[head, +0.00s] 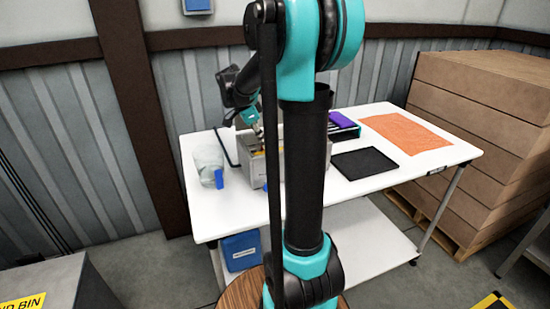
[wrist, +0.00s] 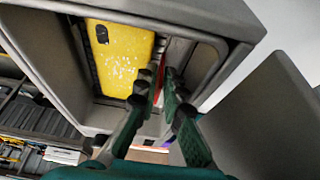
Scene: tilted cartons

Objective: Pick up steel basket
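A grey, steel-like open container (head: 257,170), which I take for the steel basket, stands on the left part of the white table in the head view. In the wrist view a grey container (wrist: 215,15) fills the upper part, with a yellow phone-like item (wrist: 122,55) inside. My gripper (wrist: 161,82) has its two green-and-black fingers apart at the container's opening, beside the yellow item. A narrow gap shows between the tips, with something red beyond. Contact with the container's wall cannot be told.
A clear glass jar (head: 207,160) stands left of the container, with a blue item at it. Right of my arm are a black tray (head: 365,163), a purple item (head: 340,120) and an orange mat (head: 405,133). Stacked brown boxes (head: 480,100) stand right of the table.

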